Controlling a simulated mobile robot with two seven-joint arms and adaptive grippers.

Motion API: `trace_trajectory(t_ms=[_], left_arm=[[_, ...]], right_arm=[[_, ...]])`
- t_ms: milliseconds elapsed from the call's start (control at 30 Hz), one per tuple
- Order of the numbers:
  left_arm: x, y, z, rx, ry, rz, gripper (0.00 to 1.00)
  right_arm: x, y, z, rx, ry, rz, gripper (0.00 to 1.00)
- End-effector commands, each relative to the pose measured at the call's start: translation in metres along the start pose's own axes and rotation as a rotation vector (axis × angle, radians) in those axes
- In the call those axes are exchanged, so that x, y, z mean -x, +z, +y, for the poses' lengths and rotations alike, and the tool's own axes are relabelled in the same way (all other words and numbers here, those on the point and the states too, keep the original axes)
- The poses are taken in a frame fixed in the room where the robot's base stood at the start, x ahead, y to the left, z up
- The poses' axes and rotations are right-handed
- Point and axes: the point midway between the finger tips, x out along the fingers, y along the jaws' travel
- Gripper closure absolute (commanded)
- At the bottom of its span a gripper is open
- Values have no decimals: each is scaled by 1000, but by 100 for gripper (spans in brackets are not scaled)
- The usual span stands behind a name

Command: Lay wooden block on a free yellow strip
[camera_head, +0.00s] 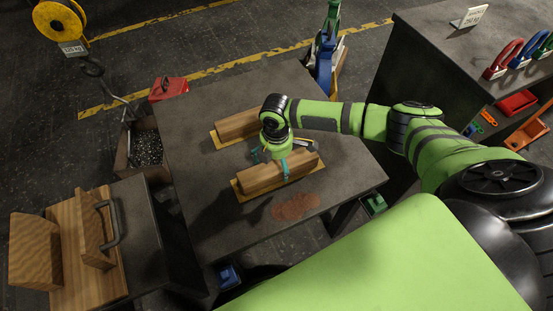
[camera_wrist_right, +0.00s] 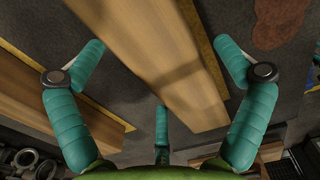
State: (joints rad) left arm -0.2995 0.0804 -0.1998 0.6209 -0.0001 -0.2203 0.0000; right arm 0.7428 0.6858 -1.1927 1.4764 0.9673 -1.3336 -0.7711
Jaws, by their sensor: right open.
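One wooden block (camera_head: 250,182) lies lengthwise on the near yellow strip (camera_head: 238,193) on the dark table; it also fills the middle of the right wrist view (camera_wrist_right: 160,60). A second wooden block (camera_head: 235,125) lies on the far yellow strip (camera_head: 217,142), partly hidden behind my right arm. My right gripper (camera_head: 272,166) is over the near block, its teal fingers open and spread on both sides of it in the right wrist view (camera_wrist_right: 160,90). I cannot tell whether they touch it. My left gripper is out of view.
A reddish-brown patch (camera_head: 296,206) marks the table in front of the near block. Wooden pieces (camera_head: 35,252) and a dark handle stand at lower left. A red box (camera_head: 168,88) sits at the table's far left corner. A bin of metal parts (camera_head: 146,149) stands left.

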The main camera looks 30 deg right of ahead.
Motion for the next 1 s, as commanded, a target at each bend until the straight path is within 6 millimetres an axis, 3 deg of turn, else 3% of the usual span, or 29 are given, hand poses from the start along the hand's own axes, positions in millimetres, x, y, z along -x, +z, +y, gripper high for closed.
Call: trace_trajectory(t_ms=[233, 700, 1000], left_arm=[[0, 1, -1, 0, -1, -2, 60], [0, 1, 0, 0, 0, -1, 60], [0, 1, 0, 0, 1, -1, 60]], right_arm=[[10, 0, 0, 1, 0, 0, 0], [102, 0, 0, 1, 3, 0, 0], [120, 0, 0, -1, 0, 0, 0]])
